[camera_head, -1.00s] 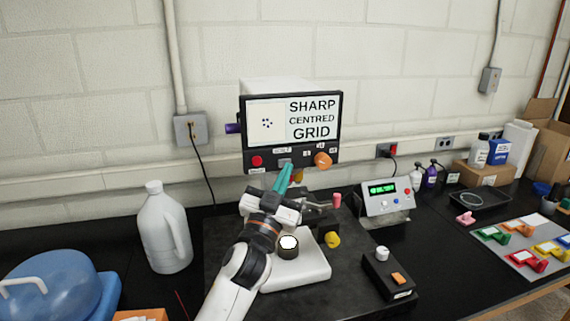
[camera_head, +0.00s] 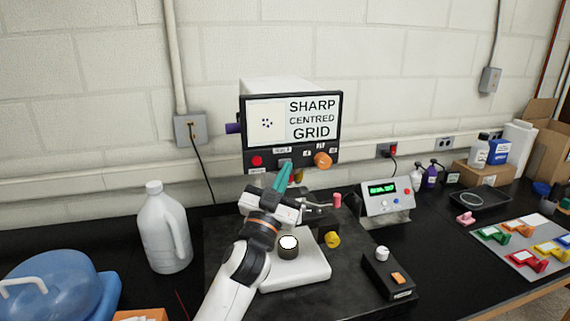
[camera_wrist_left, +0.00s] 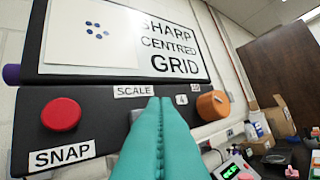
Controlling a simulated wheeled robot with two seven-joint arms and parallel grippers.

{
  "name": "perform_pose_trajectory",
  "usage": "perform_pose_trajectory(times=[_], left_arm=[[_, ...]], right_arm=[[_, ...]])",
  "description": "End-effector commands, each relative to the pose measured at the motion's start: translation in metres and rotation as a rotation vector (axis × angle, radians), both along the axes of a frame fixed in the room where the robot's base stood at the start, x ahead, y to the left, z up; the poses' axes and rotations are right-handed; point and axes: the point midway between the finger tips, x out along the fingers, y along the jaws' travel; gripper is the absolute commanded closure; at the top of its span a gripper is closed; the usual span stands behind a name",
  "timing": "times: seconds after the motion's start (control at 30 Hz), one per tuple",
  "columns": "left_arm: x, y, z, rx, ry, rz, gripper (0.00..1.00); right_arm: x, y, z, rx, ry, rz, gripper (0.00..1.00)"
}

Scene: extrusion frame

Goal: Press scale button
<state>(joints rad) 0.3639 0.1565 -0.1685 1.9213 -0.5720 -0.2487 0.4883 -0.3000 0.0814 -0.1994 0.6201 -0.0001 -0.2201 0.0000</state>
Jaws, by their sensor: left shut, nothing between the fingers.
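The grey scale button (camera_head: 285,162) is on the dark front panel of the monitor unit (camera_head: 262,154), under a white SCALE label (camera_wrist_left: 133,91). In the left wrist view a sliver of the grey button (camera_wrist_left: 135,114) shows beside my fingers, which hide the rest. My left gripper (camera_head: 289,164) has teal fingers, shut together and empty, pointing up at the panel just below the SCALE label. Its fingertips (camera_wrist_left: 160,101) overlap the button's right part in that view; I cannot tell whether they touch it. My right gripper is not in view.
A red SNAP button (camera_wrist_left: 61,114) is left of the scale button, and an orange knob (camera_wrist_left: 213,105) is right. Below stand a white stage base (camera_head: 300,270), a meter box (camera_head: 387,198) and a black control box (camera_head: 388,274). A white jug (camera_head: 163,230) stands left.

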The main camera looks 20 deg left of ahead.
Motion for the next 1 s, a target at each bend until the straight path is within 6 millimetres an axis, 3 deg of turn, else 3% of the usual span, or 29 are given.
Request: perform_pose_trajectory(times=[1.0], left_arm=[[0.008, 0.0056, 0.0005, 0.001, -0.001, 0.0, 1.0]], right_arm=[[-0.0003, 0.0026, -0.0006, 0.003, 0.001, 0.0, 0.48]])
